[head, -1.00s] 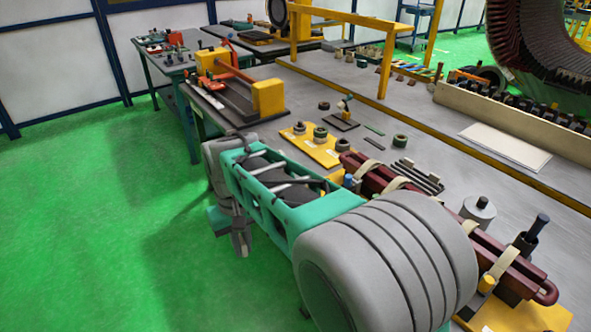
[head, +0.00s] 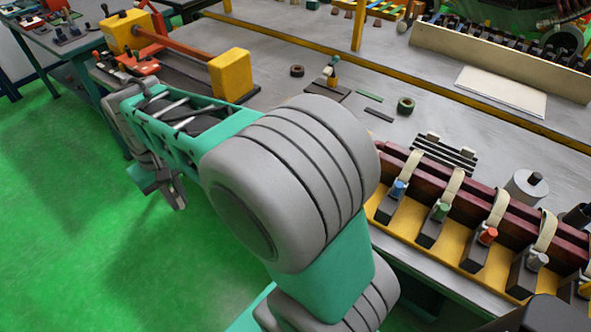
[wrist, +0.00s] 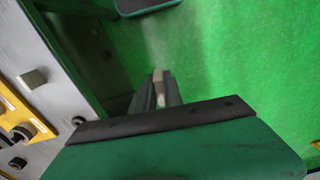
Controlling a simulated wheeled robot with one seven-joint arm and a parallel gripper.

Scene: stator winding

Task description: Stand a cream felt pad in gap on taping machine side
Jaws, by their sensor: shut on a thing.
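My gripper (head: 172,192) hangs over the green floor at the left, beside the bench edge. In the wrist view my gripper (wrist: 161,92) is shut on a small cream pad (wrist: 160,80), which stands up between the fingertips. The pad cannot be made out in the head view. A yellow and orange machine (head: 229,76), possibly the taping machine, stands on the bench behind my arm. Dark red coil bars (head: 478,187) lie in a yellow fixture (head: 400,231) at the right, with cream straps over them. Which gap is meant cannot be told.
Loose rings (head: 405,105), a small stand (head: 329,84) and dark strips (head: 445,152) lie on the grey bench (head: 300,40). A white sheet (head: 502,91) lies near a cream trough (head: 500,55). My arm hides part of the bench.

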